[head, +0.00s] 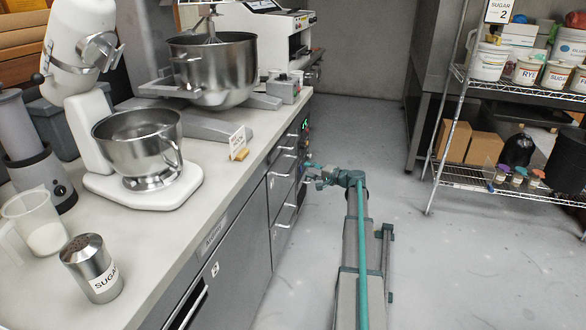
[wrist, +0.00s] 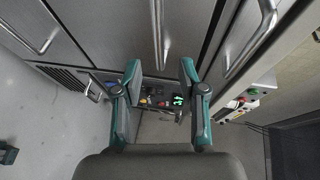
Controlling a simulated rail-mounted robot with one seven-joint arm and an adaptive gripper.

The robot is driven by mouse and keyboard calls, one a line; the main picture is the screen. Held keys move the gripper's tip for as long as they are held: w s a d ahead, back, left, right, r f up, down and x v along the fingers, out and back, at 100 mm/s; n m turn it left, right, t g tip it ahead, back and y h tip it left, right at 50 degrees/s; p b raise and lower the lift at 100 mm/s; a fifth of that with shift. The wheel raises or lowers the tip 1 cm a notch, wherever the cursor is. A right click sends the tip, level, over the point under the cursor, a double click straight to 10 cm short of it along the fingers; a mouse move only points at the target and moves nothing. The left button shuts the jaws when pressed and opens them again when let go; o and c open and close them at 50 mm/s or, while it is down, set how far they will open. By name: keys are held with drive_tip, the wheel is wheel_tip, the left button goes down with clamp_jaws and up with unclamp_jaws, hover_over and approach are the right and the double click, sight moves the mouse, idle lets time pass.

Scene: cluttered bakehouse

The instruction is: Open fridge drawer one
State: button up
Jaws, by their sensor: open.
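The fridge drawers (head: 282,185) are a stack of grey metal fronts with bar handles under the counter. All look closed, and I cannot read which one is drawer one. My gripper (head: 311,174) is in front of the stack, over the aisle, in the head view. In the wrist view my gripper (wrist: 160,68) is open and empty, its two teal-and-grey fingers wide apart. A bar handle (wrist: 157,32) lies ahead, lined up between the fingertips, with no clear contact. Other handles show to the left (wrist: 48,32) and right (wrist: 258,35).
A control panel (wrist: 158,95) with a green display sits beside the drawers. The counter (head: 205,205) carries mixers, a measuring jug (head: 38,222) and a sugar shaker (head: 92,266). A wire shelf (head: 505,180) stands at the right. The floor (head: 375,125) beyond my arm is clear.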

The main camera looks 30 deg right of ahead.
sight(293, 165)
drive_tip(key=x, duration=0.9)
drive_tip(key=shift+w+a+f, duration=0.15)
drive_tip(key=shift+w+f, duration=0.05)
drive_tip(key=shift+w, duration=0.15)
clamp_jaws()
